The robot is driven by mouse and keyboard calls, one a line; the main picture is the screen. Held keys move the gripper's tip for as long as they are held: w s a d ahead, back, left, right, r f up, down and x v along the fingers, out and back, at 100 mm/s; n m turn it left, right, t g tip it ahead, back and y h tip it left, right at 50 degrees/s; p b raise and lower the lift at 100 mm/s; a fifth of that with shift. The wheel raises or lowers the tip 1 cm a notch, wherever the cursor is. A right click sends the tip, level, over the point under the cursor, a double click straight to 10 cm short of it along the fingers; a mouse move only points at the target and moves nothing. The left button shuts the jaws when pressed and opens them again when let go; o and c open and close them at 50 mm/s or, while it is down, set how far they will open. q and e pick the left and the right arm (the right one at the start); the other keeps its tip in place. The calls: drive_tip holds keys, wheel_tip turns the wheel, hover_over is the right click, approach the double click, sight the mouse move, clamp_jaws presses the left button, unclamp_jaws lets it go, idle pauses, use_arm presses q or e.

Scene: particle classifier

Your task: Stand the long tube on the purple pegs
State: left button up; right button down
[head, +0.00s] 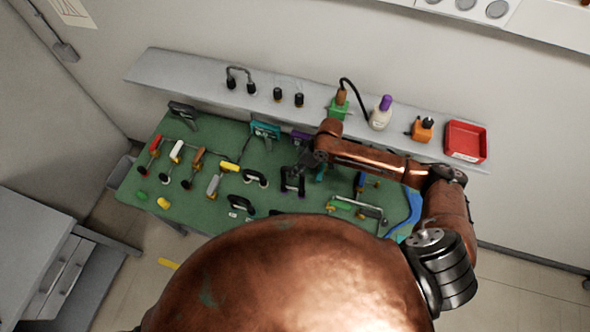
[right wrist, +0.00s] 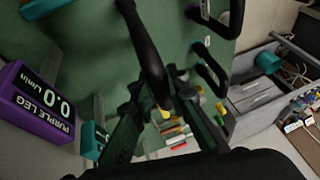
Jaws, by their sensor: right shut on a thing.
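My right gripper (head: 294,178) reaches over the green board from the right, in front of the purple unit (head: 300,137). In the right wrist view my right gripper (right wrist: 160,105) is shut on a dark tube (right wrist: 143,42), which runs up from between the fingers to the top edge. Its full length does not show there. The purple display box (right wrist: 40,105) reads "PURPLE LEG" and 0.0 L/min, left of the fingers. I cannot make out the purple pegs; the arm and gripper cover part of that area. My left gripper is not in view.
The green board (head: 150,185) carries several coloured-handled valves and black loop-shaped tubes (head: 255,178). A blue curved piece (head: 413,208) lies at right.

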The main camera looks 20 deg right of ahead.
drive_tip(key=shift+f, duration=0.3)
drive_tip(key=c, duration=1.8)
unclamp_jaws()
drive_tip(key=v, duration=1.2)
drive_tip(key=shift+a, duration=0.15)
